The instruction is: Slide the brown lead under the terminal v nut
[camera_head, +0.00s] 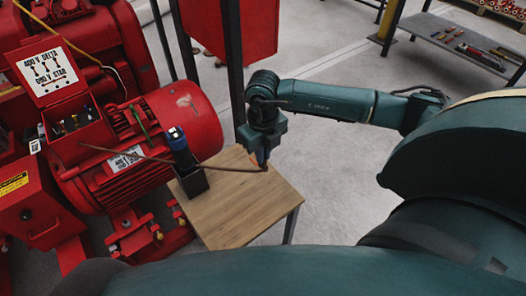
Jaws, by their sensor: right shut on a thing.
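The brown lead (225,168) is a thin rod-like strand. My right gripper (260,163) is shut on its right end, above the wooden table. From there the lead runs left past the black holder and across the motor, and its far end shows in front of the open red terminal box (82,143). Small terminals (70,124) show inside the box, but the V nut is too small to pick out. I cannot tell whether the lead's tip touches anything. My left gripper is out of view.
A black holder (193,183) with a blue-topped tool (177,137) stands on the small wooden table (240,205). The red motor (185,112) lies left of it. The box's open lid (47,70) carries a wiring label. A tool shelf (460,40) stands far right.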

